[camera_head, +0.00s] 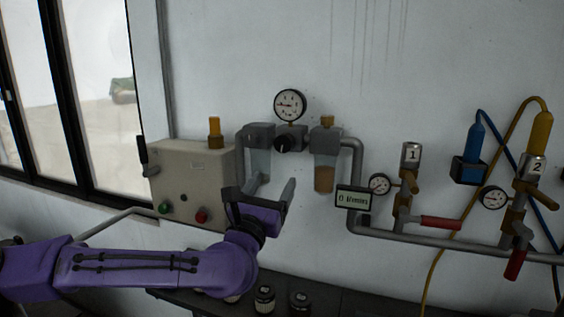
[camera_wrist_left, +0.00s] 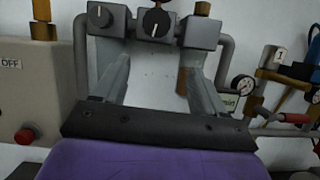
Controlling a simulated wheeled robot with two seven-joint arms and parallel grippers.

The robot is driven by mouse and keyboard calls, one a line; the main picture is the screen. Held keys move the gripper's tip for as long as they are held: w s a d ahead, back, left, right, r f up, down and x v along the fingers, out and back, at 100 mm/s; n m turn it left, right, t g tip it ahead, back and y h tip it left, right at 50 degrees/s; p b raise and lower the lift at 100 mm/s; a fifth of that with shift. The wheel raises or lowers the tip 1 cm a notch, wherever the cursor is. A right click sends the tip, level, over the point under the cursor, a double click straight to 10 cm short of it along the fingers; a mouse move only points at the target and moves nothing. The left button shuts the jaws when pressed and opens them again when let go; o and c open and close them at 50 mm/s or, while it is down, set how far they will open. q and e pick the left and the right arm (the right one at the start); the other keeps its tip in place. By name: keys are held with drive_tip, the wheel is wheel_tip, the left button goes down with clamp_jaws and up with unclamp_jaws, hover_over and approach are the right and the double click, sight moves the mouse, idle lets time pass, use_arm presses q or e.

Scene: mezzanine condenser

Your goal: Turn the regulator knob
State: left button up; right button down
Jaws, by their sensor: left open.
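The regulator knob (camera_head: 282,145) is black and sits on the front of a dark grey block under a round white gauge (camera_head: 290,105). In the left wrist view the knob (camera_wrist_left: 155,22) shows near the top middle, with a white mark pointing down. My left gripper (camera_head: 273,185) is purple and dark grey. It is open and empty, below the knob and apart from it. In the left wrist view its two fingers (camera_wrist_left: 157,68) reach up towards the block with a wide gap between them. My right gripper is not in view.
A grey-topped filter bowl (camera_head: 257,135) and a bowl with brown liquid (camera_head: 325,145) flank the knob closely. A beige box (camera_head: 190,170) with a red button stands left. Pipes, a small display (camera_head: 355,197) and valves lie right. Several dark jars stand below.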

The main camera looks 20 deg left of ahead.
sight(282, 147)
use_arm(q)
drive_tip(key=shift+n+y, duration=0.4)
drive_tip(key=shift+n, duration=0.1)
drive_tip(key=w+r+p, duration=0.2)
drive_tip(key=w, duration=0.1)
drive_tip(key=w+r+p, duration=0.4)
drive_tip(key=w, duration=0.1)
drive_tip(key=shift+w+a+r, duration=0.15)
drive_tip(key=shift+w+a, duration=0.15)
drive_tip(key=shift+w+t, duration=0.3)
drive_tip(key=shift+w, duration=0.15)
drive_tip(key=c, duration=1)
